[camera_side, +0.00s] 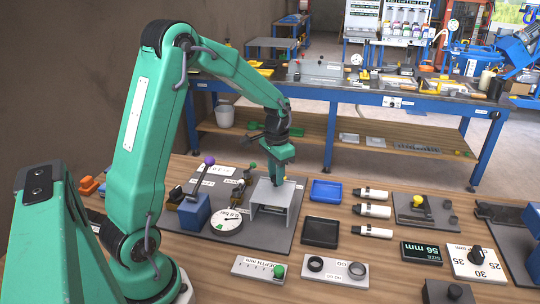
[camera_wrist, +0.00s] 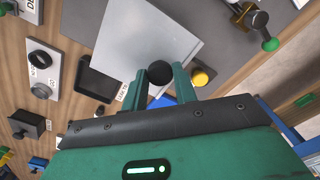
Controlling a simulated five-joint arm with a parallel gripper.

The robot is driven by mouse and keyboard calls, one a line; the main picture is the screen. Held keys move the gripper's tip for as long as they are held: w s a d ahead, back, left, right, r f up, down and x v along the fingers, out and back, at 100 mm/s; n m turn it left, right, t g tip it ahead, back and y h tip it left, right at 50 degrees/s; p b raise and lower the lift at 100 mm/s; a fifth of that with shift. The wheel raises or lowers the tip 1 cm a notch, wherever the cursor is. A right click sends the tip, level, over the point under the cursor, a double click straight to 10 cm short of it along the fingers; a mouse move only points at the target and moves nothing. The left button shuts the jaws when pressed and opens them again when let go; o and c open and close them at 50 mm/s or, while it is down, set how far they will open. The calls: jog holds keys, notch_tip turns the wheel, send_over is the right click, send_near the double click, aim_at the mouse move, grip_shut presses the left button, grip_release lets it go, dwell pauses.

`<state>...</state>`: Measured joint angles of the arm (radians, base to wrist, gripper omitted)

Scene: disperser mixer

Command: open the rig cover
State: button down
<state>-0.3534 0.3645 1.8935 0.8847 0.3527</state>
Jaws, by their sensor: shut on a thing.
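The rig cover (camera_side: 292,194) is a light grey, box-like housing on the dark grey rig plate, with its side facing the camera open. It looks level in the side view. In the wrist view its flat grey top (camera_wrist: 150,40) fills the upper middle, with a round black knob (camera_wrist: 159,72) near its edge. My gripper (camera_side: 279,181) points down at the cover from above. In the wrist view its green fingers (camera_wrist: 160,82) stand on either side of the black knob and are shut on it. The fingers hide part of the knob.
A yellow button (camera_wrist: 201,77) sits close beside the right finger. A dial gauge (camera_side: 228,222), a blue block (camera_side: 194,213) and a purple-knobbed lever (camera_side: 209,160) stand left of the cover. Blue (camera_side: 326,190) and black (camera_side: 320,232) trays lie to its right.

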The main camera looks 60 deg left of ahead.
aim_at(269, 203)
jog(key=s+d, duration=0.5)
jog(key=d, duration=0.1)
jog(key=shift+s+r, duration=0.1)
jog(key=shift+s, duration=0.2)
jog(key=shift+a, duration=0.1)
jog(key=c, duration=1.1)
grip_release()
notch_tip(269, 203, up, 8)
jog(key=shift+s, duration=0.1)
